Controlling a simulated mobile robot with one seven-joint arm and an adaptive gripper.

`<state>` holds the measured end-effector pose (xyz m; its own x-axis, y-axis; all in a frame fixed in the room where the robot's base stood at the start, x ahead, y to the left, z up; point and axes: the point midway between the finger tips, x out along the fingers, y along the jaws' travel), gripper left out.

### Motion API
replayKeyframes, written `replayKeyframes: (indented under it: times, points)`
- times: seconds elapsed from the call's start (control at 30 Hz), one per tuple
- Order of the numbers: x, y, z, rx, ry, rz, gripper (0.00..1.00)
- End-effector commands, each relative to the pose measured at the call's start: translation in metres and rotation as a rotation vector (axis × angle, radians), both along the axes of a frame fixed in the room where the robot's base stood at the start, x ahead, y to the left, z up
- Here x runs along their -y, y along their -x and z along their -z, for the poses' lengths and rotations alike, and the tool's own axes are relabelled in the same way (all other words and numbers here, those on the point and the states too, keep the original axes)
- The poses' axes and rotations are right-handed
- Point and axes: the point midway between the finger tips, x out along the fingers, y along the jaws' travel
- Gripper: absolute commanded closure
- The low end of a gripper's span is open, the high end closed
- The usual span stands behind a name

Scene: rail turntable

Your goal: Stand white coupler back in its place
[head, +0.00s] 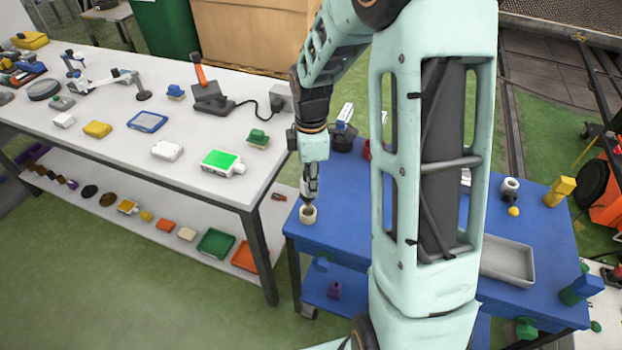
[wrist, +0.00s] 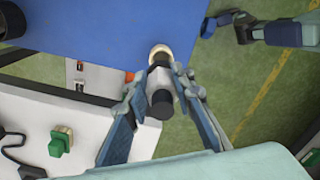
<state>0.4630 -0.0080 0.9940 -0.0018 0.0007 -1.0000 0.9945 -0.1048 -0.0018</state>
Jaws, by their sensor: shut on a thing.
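My gripper (head: 309,188) points down over the near left corner of the blue table (head: 340,217). It is shut on the white coupler (wrist: 159,77), a short white cylinder with a dark end, seen between the two fingers (wrist: 162,93) in the wrist view. A cream ring-shaped holder (head: 308,214) stands on the table directly below the gripper. It also shows in the wrist view (wrist: 160,50), just beyond the coupler's far end. The coupler's lower end overlaps the ring, and I cannot tell whether it is inside it. In the head view the fingers mostly hide the coupler.
A grey tray (head: 508,262), a yellow block (head: 560,190), a yellow ball (head: 513,211) and a pale cylinder (head: 510,187) are on the right of the blue table. A white bench (head: 190,125) with several parts stands at left. My arm hides the table's middle.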

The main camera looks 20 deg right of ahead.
Motion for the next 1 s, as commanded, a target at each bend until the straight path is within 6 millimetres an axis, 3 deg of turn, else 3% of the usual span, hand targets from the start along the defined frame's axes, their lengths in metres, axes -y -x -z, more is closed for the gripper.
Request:
replayKeyframes:
  times: [0.2, 1.0]
  points:
    - [0.0, 0.0, 0.018, 0.0, 0.0, 0.0, 1.0]
    - [0.0, 0.0, 0.018, 0.0, 0.0, 0.0, 1.0]
